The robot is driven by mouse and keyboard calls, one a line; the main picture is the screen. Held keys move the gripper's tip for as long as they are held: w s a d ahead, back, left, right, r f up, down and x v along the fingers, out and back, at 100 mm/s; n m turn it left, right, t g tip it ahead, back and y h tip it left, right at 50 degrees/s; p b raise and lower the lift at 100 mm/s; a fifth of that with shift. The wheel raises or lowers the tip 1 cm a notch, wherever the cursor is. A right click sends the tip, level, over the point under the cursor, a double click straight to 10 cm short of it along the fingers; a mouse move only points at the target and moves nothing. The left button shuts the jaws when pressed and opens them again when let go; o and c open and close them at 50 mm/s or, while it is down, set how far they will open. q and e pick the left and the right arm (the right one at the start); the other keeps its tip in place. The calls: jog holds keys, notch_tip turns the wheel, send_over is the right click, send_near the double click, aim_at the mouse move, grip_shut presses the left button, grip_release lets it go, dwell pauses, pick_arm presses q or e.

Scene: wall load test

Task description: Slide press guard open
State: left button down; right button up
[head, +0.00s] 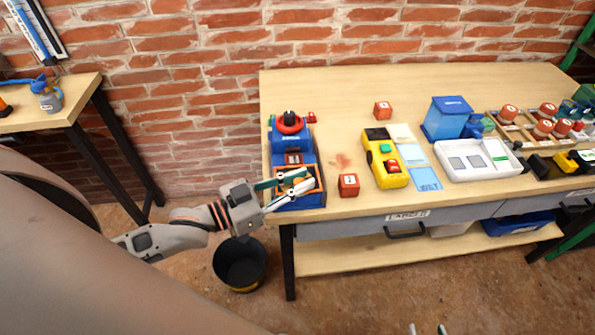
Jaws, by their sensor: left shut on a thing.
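The press (305,158) is a blue machine at the left end of the workbench. A red ring with a black knob (289,122) tops its rear part. Its guard (315,172) is an orange-edged frame at the front part. My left gripper (303,181) reaches in from the left, and its green and white fingers are shut on the guard's edge. The fingers hide part of the guard, so the exact contact is hard to see. Only the fingertips of my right gripper (427,329) show at the bottom edge, apart and empty, away from the bench.
Red blocks (348,185) and (383,110) stand right of the press on the workbench (340,90). Further right are a yellow device (385,158), a blue box (446,118) and a white tray (475,175). A black bucket (240,262) stands below my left arm.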

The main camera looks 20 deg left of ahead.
pick_arm(q)
jog(key=shift+s+d, duration=0.15)
jog(key=c, duration=2)
grip_release()
jog(key=shift+o, duration=0.2)
jog(key=shift+s, duration=0.1)
jog(key=v, duration=1.2)
jog(key=s+d+f+n+g+y, duration=0.1)
jog(key=d+f+g+y, duration=0.1)
jog(key=f, duration=1)
jog(key=s+d+f+n+g+y, duration=0.1)
jog(key=d+f+y, duration=0.3)
jog(key=f, duration=0.8)
jog(key=shift+d+f+n+g+y, duration=0.25)
jog(key=shift+f+n+g+y, duration=0.2)
jog(key=shift+y, duration=0.55)
